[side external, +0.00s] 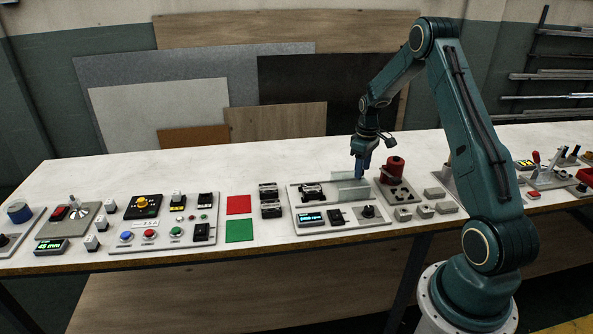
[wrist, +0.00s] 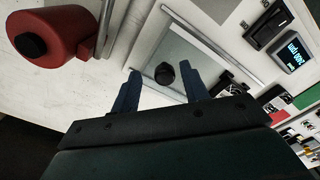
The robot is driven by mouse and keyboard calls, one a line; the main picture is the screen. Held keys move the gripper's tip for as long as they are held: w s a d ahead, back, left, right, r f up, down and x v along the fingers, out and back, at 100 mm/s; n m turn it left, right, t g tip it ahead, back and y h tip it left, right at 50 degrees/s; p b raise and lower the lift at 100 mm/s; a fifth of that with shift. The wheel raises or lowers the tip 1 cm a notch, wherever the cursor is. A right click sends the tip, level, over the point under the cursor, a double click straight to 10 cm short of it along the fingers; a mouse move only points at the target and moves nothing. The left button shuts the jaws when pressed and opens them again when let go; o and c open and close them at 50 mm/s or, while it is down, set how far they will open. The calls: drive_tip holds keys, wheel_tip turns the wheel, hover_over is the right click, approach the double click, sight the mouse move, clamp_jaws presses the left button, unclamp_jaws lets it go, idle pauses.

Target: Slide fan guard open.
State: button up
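The fan guard (side external: 345,190) is a clear, glassy panel at the right part of a light grey control plate (side external: 330,226) on the bench. In the wrist view the guard (wrist: 195,58) lies between two metal rails and carries a black round knob (wrist: 164,73). My gripper (side external: 361,175) points down over the guard. Its two blue fingers are apart in the wrist view (wrist: 163,76), with the knob showing in the gap between their tips. I cannot tell whether either finger touches the knob. A black fan-like part (side external: 311,192) sits left of the guard.
A red cylinder (side external: 394,171) stands close to the right of my gripper, with grey blocks (side external: 425,211) in front. The plate also bears a lit display (side external: 312,218), a switch (side external: 337,216) and a dial (side external: 369,211). Red and green squares (side external: 239,205) lie left.

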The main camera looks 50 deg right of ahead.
drive_tip(key=shift+r, duration=0.1)
wheel_tip(320, 180, up, 14)
idle(0.9)
drive_tip(key=shift+a, duration=0.1)
drive_tip(key=s+a+r+t+h, duration=0.1)
drive_tip(key=s+a+r, duration=0.1)
drive_tip(key=a+r, duration=0.6)
drive_tip(key=s+a+r+t, duration=0.15)
drive_tip(key=a+r, duration=0.25)
drive_tip(key=a, duration=0.8)
drive_tip(key=s+a+t+y, duration=0.1)
drive_tip(key=s+a+t, duration=0.2)
drive_tip(key=s+a, duration=1.1)
drive_tip(key=shift+s, duration=0.9)
